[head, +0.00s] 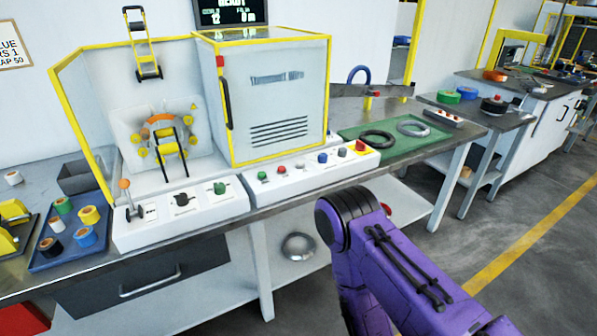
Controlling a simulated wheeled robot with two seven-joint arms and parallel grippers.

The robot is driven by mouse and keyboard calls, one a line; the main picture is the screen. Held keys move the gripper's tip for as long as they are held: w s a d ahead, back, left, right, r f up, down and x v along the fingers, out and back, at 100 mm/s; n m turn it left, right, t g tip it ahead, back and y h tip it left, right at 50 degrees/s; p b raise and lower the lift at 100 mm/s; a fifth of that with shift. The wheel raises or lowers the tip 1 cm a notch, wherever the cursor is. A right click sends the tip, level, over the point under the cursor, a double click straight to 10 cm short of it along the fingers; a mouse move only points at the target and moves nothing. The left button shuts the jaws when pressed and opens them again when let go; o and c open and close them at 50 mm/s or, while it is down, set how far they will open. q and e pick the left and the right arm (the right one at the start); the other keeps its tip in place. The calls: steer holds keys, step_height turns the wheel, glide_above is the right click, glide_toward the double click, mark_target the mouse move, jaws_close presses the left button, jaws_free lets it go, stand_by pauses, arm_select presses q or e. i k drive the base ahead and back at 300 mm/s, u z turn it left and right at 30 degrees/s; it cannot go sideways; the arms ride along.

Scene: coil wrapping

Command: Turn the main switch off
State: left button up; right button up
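A white control panel runs along the front of the wrapping machine (272,92). Its left part has a lever with an orange knob (124,184), a black switch (182,198) and a green knob (219,188). Its right part has green, red, white and blue buttons and a red knob on a yellow plate (360,147). No readable label shows which control is the main switch, and its on or off position cannot be told. My purple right arm comes in at the lower right, but its gripper is out of sight. My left gripper is not in view.
A green mat (435,143) with a black and a grey ring lies right of the panel. A blue tray (72,254) with tape rolls lies at the left. A coil (298,247) rests on the lower shelf. Floor is clear at the right.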

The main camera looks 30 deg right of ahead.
mark_target(361, 147)
steer(key=z, duration=1.4)
steer(key=k, duration=0.4)
steer(key=u, duration=0.15)
steer(key=i, duration=0.8)
steer(key=z, duration=0.4)
